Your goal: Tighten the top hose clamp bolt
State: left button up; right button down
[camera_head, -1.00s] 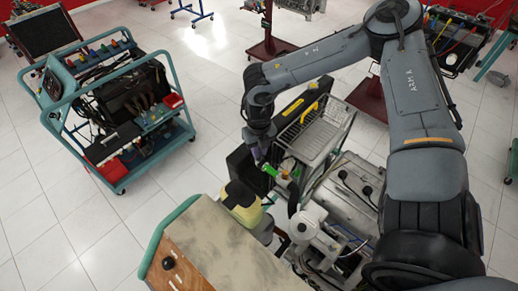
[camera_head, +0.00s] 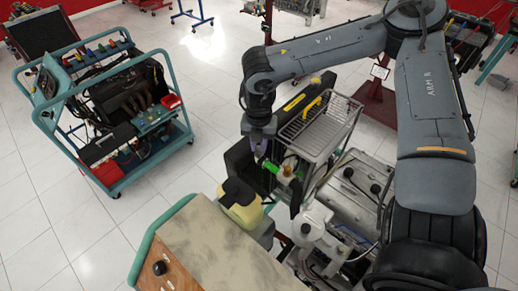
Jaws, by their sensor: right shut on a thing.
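My right arm reaches in from the right, and its right gripper (camera_head: 259,153) points down over the engine trainer (camera_head: 345,195). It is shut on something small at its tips. A bright green item (camera_head: 281,171) shows just below and to the right of the tips, and I cannot tell whether it is the thing held. A dark curved hose (camera_head: 296,198) rises beside it. The top hose clamp and its bolt are too small to make out. My left gripper is not in view.
A wire rack (camera_head: 318,122) stands close behind the gripper. A teal-framed trainer cart (camera_head: 120,125) is at the left. The tiled floor between is clear.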

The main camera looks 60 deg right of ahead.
jog(key=m+b, duration=0.3)
jog(key=m, duration=0.2)
jog(key=shift+f+m, duration=0.1)
jog(key=shift+m, duration=0.2)
jog(key=m+b, duration=0.2)
jog(key=shift+m, duration=0.3)
jog(key=m+b, duration=0.1)
jog(key=m, duration=0.2)
jog(key=shift+m+b, duration=0.3)
jog(key=m+b, duration=0.3)
jog(key=m, duration=0.3)
jog(key=m+b, duration=0.2)
jog(key=m, duration=0.3)
jog(key=shift+m+b, duration=0.35)
jog(key=shift+m, duration=0.25)
